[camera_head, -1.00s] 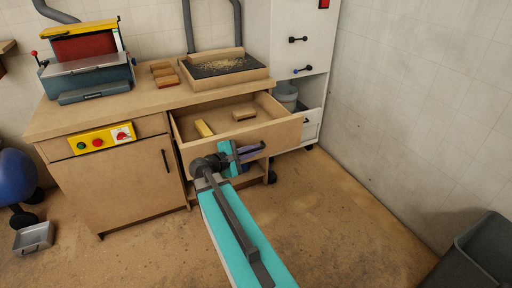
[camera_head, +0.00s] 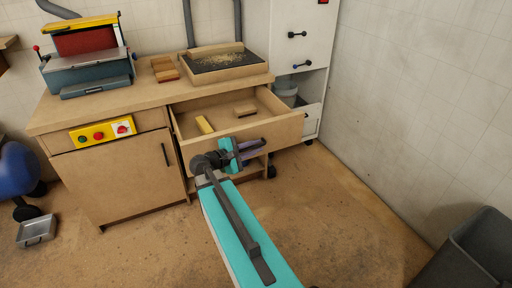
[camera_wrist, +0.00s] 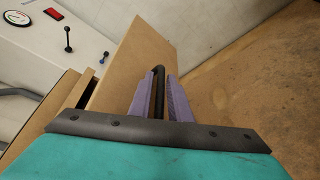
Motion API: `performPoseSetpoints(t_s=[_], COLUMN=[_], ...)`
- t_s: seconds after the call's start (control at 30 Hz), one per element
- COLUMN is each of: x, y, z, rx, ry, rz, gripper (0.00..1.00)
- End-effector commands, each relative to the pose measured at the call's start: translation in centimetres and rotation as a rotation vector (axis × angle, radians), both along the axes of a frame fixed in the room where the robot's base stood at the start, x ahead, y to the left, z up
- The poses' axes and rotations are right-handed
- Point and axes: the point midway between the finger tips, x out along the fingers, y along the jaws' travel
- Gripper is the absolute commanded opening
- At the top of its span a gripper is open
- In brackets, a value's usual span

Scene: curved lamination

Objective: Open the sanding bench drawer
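The sanding bench drawer (camera_head: 285,129) stands pulled out of the wooden bench, with its inside in view. A yellow block (camera_head: 205,124) and a brown block (camera_head: 245,110) lie in it. Its dark bar handle (camera_head: 258,141) is on the drawer front. My gripper (camera_head: 250,149) is at this handle. In the wrist view, the dark handle (camera_wrist: 158,70) lies between the purple fingertips of my gripper (camera_wrist: 161,78), in front of the wooden drawer front (camera_wrist: 128,65). I cannot tell whether both fingers press on it.
The bench top (camera_head: 150,93) carries a sanding machine (camera_head: 88,62), brown blocks (camera_head: 165,69) and a tray of dust (camera_head: 222,77). A white cabinet (camera_head: 300,48) stands right of the bench. A grey bin (camera_head: 470,255) is at lower right. The floor (camera_head: 345,220) between them is clear.

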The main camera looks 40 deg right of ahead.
Motion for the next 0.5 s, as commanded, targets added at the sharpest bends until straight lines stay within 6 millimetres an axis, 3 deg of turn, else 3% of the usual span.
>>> performPoseSetpoints(t_s=[0.27,0.5], x=[0.1,0.0], y=[1.1,3.6], z=[0.2,0.8], rx=[0.001,0.001], ry=[-0.001,-0.001], rz=[0.004,0.004], gripper=[0.17,0.17])
